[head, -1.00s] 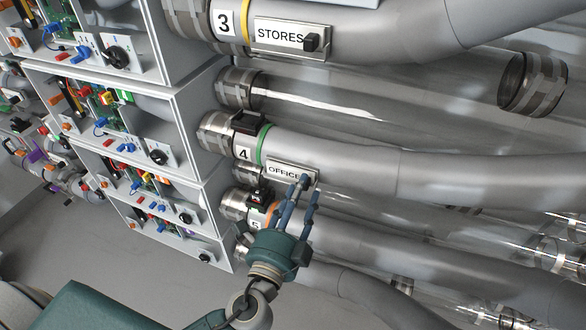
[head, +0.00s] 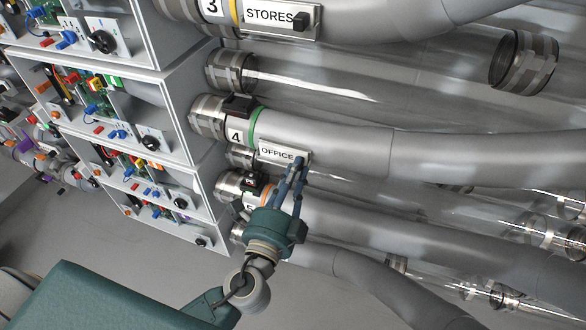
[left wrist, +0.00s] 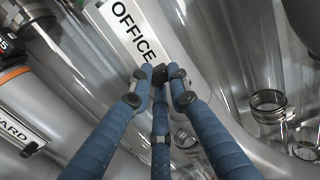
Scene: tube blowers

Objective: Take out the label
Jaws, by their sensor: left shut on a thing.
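The OFFICE label (head: 273,153) is a white plate with black letters, in its frame on the grey number 4 tube beside the green ring. In the left wrist view the label (left wrist: 128,28) fills the top middle, with its small dark knob at its lower end. My left gripper (head: 299,164) reaches up from below. Its blue fingers (left wrist: 160,76) are closed together around the dark knob, which they partly hide. The label appears still seated flat on the tube. My right gripper is not in view.
A STORES label (head: 268,15) with a black knob is on the tube above. Another label (left wrist: 14,134), reading "ARD", shows at lower left in the wrist view. Clear tubes (head: 370,85) run between the grey ones. Grey control boxes (head: 165,100) stand to the left.

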